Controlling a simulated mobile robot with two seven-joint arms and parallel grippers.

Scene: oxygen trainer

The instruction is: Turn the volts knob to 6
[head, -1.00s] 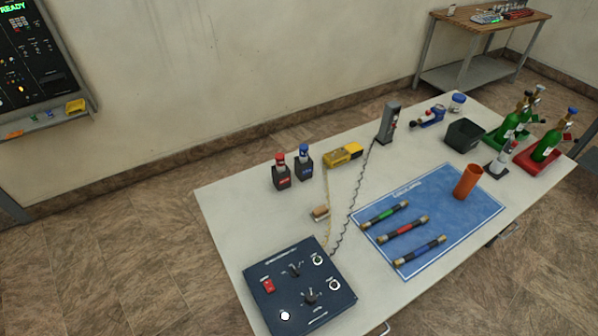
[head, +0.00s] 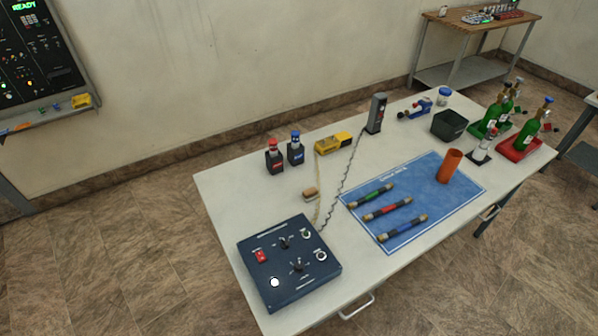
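A dark blue control box (head: 262,292) sits at the near left end of the white table. Its top carries two black pointer knobs, an upper one (head: 284,243) and a lower one (head: 298,265). The print around them is too small to read, so I cannot tell which is the volts knob or what value either points to. A red switch (head: 261,256), a white round lamp or button (head: 275,282) and two pale round fittings, one being (head: 321,255), are also on the box. Neither of my grippers is in view.
Behind the box on the table (head: 230,195) are red-capped (head: 275,157) and blue-capped (head: 296,149) bottles and a yellow meter (head: 332,143). A coiled cord runs from the box to a grey upright device (head: 376,114). A blue mat (head: 440,205) lies right, bearing tubes.

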